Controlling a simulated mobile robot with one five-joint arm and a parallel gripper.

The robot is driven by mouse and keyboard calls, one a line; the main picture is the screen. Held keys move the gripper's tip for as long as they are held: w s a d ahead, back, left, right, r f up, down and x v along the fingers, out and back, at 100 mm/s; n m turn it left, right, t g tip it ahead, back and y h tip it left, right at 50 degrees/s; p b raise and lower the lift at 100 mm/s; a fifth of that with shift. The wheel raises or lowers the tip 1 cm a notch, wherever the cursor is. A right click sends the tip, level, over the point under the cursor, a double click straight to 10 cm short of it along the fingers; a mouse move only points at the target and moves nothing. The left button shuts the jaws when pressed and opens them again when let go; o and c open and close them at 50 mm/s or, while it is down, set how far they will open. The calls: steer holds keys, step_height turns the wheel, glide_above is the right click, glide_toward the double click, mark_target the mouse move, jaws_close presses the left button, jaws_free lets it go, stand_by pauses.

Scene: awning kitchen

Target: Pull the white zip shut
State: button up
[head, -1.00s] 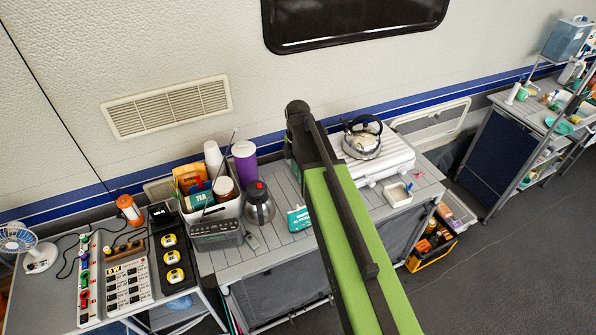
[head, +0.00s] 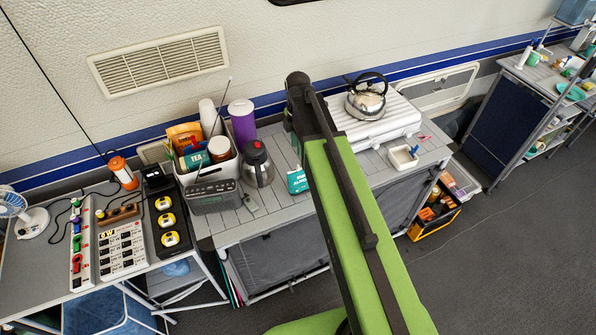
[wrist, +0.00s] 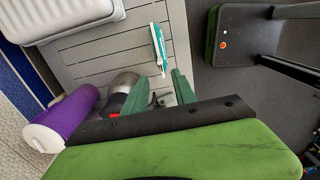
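I cannot make out a white zip in either view. The grey fabric front (head: 272,268) of the slatted kitchen unit (head: 268,222) hangs below its top; my green arm hides part of it in the head view. My gripper (wrist: 159,80) shows in the wrist view as two dark green fingers with a gap between them. It is open and I see nothing held. It is over the slatted top, near a teal packet (wrist: 158,48) and a steel jug (wrist: 124,84). In the head view my arm mostly hides the gripper.
On the unit stand a purple cylinder (head: 242,124), a grey radio (head: 212,197), a grocery basket (head: 190,172) and a white stove (head: 368,122) with a kettle (head: 366,97). A yellow-black crate (head: 434,216) stands on the floor. Open floor (head: 470,270) lies at right.

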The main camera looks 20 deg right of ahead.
mark_target(298, 168)
step_height(298, 168, down, 10)
steer(key=b, duration=0.8)
steer(key=shift+r, duration=0.35)
jaws_close()
stand_by(0.4)
